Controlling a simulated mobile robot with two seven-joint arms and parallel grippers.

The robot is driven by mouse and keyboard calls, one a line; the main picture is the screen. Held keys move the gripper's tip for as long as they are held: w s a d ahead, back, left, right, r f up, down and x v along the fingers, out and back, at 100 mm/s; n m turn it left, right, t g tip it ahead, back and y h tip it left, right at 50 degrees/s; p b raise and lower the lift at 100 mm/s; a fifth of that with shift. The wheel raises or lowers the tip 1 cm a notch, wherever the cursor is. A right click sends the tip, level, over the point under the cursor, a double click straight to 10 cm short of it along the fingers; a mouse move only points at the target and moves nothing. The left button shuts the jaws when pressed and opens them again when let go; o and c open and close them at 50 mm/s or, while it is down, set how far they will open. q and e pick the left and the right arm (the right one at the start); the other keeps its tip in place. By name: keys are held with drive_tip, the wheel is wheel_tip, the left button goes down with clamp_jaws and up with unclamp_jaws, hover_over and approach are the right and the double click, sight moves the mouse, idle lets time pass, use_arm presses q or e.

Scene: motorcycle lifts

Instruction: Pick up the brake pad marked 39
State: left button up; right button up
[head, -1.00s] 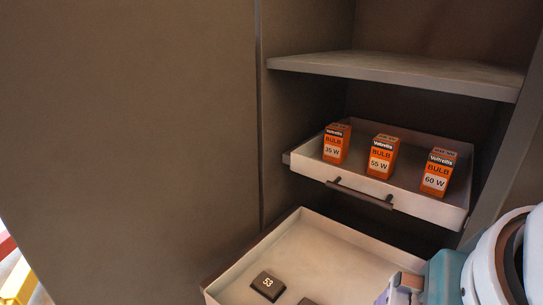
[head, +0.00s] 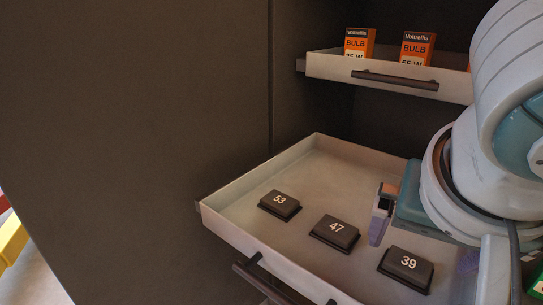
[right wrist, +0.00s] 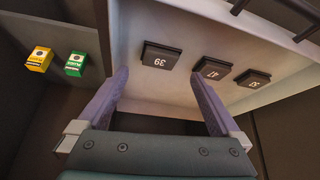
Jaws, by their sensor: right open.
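The brake pad marked 39 (head: 406,269) is a dark block with a white number, lying in the open lower drawer (head: 262,252) at the right of the row. It also shows in the right wrist view (right wrist: 161,57), upside down, beyond and between the fingers. My right gripper (head: 425,243) is over the drawer, just behind and above this pad, open and empty; its spread purple fingers show in the right wrist view (right wrist: 160,90). Brake pads marked 47 (head: 335,233) and 53 (head: 280,205) lie to its left. My left gripper is not in view.
A shallower drawer (head: 400,80) with orange bulb boxes (head: 418,48) is above, partly pulled out. Cabinet walls (head: 130,130) close off the left. Yellow (right wrist: 39,59) and green (right wrist: 75,64) boxes stand beside the drawer in the right wrist view. The drawer's back left is clear.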

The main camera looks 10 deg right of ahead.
sight(409, 264)
drive_tip(key=b+x, duration=0.3)
drive_tip(key=x, duration=0.2)
drive_tip(key=shift+s+f+b, duration=0.1)
drive_tip(key=shift+s+b, duration=0.1)
drive_tip(key=shift+b, duration=0.2)
drive_tip(key=shift+w+d+f, duration=0.1)
drive_tip(key=shift+w+f, duration=0.05)
drive_tip(key=shift+f, duration=0.05)
drive_tip(key=shift+r, duration=0.1)
drive_tip(key=c, duration=1.3)
